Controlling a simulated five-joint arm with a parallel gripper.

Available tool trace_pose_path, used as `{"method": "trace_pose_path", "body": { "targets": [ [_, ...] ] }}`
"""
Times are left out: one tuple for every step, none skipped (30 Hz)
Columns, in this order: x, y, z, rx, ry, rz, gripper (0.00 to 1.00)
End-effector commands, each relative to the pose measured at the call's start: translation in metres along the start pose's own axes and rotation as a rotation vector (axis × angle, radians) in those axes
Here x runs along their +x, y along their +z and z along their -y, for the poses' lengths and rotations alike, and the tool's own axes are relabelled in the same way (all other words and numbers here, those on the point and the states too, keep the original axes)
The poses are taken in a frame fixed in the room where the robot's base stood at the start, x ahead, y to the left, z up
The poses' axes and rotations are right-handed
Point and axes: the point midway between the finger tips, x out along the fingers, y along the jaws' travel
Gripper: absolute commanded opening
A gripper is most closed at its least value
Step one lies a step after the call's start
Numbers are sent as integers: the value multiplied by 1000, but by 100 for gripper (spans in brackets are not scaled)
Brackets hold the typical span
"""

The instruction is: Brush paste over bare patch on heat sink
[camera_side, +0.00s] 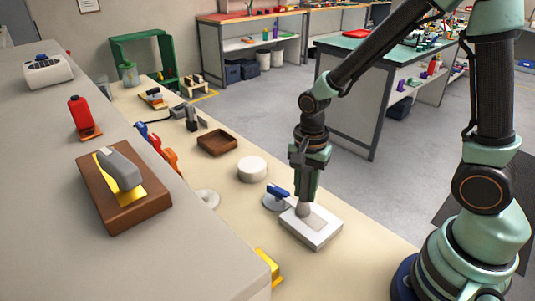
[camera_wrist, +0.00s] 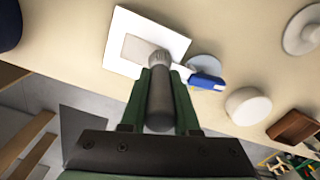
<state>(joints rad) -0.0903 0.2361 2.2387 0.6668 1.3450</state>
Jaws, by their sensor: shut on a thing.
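A white rectangular block (camera_side: 325,233), which looks like the heat sink, lies on the beige bench. A grey patch (camera_side: 317,214) covers part of its top; in the wrist view the block (camera_wrist: 118,62) shows a white border around this patch (camera_wrist: 137,47). My gripper (camera_side: 304,195) is above the block, shut on a grey brush (camera_side: 303,210). In the wrist view the brush handle (camera_wrist: 160,103) lies between my green fingers. No separate bare spot can be made out.
A round grey dish (camera_side: 272,204) with a blue-handled item (camera_side: 278,191) stands close beside the block. A white round container (camera_side: 252,169) and a brown tray (camera_side: 217,143) are farther along. A yellow object (camera_side: 268,267) is at the front. Bare bench lies right of the block.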

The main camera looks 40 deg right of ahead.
Motion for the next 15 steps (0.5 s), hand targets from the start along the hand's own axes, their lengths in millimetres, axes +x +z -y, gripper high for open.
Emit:
{"method": "trace_pose_path", "body": {
  "targets": [
    [0,1,-2,0,0,0,0],
    [0,1,-3,0,0,0,0],
    [0,2,-5,0,0,0,0],
    [0,2,-6,0,-1,0,0],
    [0,3,-8,0,-1,0,0],
    [0,4,-10,0,-1,0,0],
    [0,4,-12,0,-1,0,0],
    [0,5,-14,0,-1,0,0],
    [1,6,-16,0,0,0,0],
    [1,6,-18,0,0,0,0],
    [1,7,-20,0,0,0,0],
    [1,7,-21,0,-1,0,0],
    [1,7,-22,0,-1,0,0],
    [1,7,-22,0,-1,0,0],
    [1,7,-22,0,0,0,0]
  ]
}}
